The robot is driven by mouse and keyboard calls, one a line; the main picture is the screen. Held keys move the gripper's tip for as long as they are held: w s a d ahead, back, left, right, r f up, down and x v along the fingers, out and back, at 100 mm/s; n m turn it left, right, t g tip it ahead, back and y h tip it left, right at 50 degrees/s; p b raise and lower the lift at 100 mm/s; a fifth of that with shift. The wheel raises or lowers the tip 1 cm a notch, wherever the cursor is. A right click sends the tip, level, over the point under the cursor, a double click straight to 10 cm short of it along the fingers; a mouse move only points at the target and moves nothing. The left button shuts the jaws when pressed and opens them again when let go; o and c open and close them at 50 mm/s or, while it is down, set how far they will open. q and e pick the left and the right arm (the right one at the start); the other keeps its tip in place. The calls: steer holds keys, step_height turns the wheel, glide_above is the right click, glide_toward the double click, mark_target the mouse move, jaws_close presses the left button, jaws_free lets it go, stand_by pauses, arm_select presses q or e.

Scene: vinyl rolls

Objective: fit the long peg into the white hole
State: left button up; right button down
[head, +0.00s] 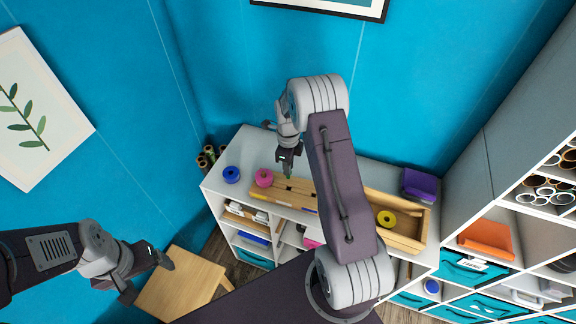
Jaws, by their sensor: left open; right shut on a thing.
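My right gripper (287,164) is above the left part of a long wooden tray (408,238) on the white shelf unit. It is shut on a narrow green piece (288,174) that points down towards the tray. The piece is small in the picture, and I cannot tell whether it is the long peg or whether its lower end touches the tray. I cannot make out a white hole. Small dark marks show in the wood near the piece, and my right arm hides the tray's middle. My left gripper (147,277) is open and empty at the lower left, away from the shelf unit.
A blue roll (231,174) and a pink roll (264,178) sit left of the green piece. A yellow roll (386,219) lies in the tray's right part. A purple box (419,185) stands at the back right. A wooden table (183,288) is below my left gripper.

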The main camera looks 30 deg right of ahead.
mark_target(289, 178)
steer(key=shift+s+d, duration=0.1)
steer(key=shift+f, duration=0.15)
steer(key=shift+f+b, duration=0.95)
steer(key=shift+f, duration=0.2)
steer(key=shift+f+b, duration=0.8)
steer(key=shift+f, duration=0.4)
steer(key=shift+f+b, duration=0.4)
steer(key=shift+f, duration=0.2)
steer(key=shift+f, duration=0.25)
steer(key=shift+f+b, duration=0.35)
steer(key=shift+f, duration=0.05)
steer(key=shift+f+b, duration=0.3)
steer(key=shift+f, duration=0.1)
